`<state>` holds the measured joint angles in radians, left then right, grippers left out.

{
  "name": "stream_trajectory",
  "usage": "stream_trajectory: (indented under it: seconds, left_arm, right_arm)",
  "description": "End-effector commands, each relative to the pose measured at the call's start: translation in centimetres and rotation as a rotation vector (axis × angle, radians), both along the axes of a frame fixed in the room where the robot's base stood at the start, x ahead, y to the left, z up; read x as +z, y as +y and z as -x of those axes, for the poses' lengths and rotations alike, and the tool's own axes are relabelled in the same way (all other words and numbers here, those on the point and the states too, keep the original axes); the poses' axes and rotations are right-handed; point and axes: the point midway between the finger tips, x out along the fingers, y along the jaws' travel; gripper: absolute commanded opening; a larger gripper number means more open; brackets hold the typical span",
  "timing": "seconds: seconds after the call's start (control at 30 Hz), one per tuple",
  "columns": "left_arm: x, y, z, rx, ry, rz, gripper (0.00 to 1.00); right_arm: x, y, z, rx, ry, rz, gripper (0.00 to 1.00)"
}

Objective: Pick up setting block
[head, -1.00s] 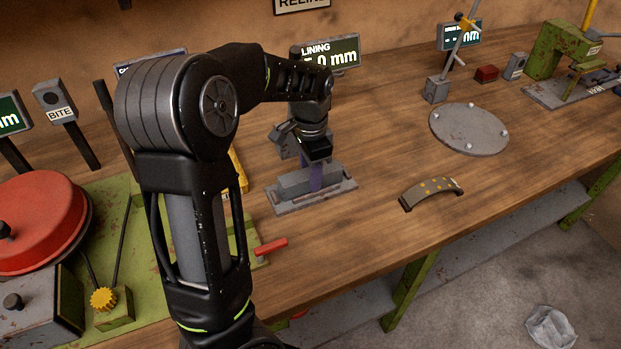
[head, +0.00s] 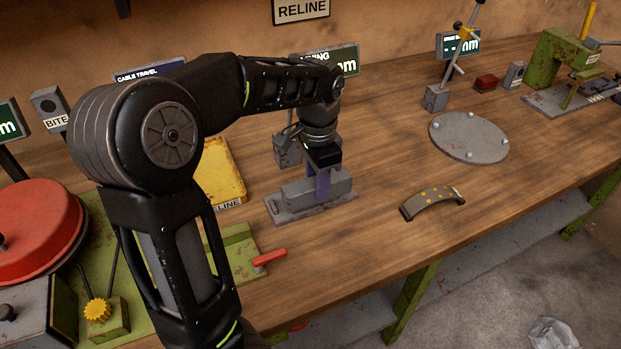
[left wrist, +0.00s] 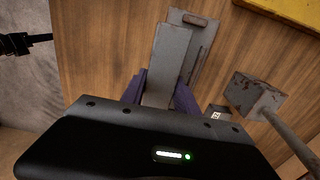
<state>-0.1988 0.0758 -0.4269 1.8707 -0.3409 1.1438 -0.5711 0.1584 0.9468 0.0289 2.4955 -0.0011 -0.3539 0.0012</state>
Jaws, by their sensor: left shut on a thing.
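The setting block, a long grey block (head: 337,187), is between the purple fingers of my left gripper (head: 322,184), over a grey base plate (head: 282,217). Any gap between block and plate is hard to judge. The gripper hides part of the block.
A grey post base (head: 287,150) stands close behind the plate. A yellow tray (head: 222,172) and a red-handled lever (head: 269,257) are to the left. A curved lining (head: 433,203) and a round grey disc (head: 468,138) lie to the right. Bare bench lies between.

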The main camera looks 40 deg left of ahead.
Motion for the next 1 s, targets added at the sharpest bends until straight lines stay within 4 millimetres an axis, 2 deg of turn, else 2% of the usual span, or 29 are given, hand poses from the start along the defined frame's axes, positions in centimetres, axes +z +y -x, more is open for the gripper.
stream_trajectory:
  seconds: [0.2,0.5,0.7,1.0]
  left_arm:
    - [-0.1,-4.7,2.4,-0.005,-0.006,0.002,0.00]
    - [-0.1,-10.0,5.2,-0.003,-0.004,0.000,0.00]
    - [0.0,-12.1,6.2,-0.001,-0.002,0.000,0.00]
    - [0.1,-12.8,6.6,0.001,-0.002,0.000,0.00]
  right_arm:
    - [-1.3,0.0,0.0,0.000,-0.001,-0.001,0.36]
    - [-2.3,0.0,-0.1,-0.001,-0.002,0.000,0.36]
    - [-2.6,0.0,-0.1,-0.001,-0.002,0.000,0.36]
    - [-2.6,0.0,-0.1,-0.001,-0.003,0.000,0.36]
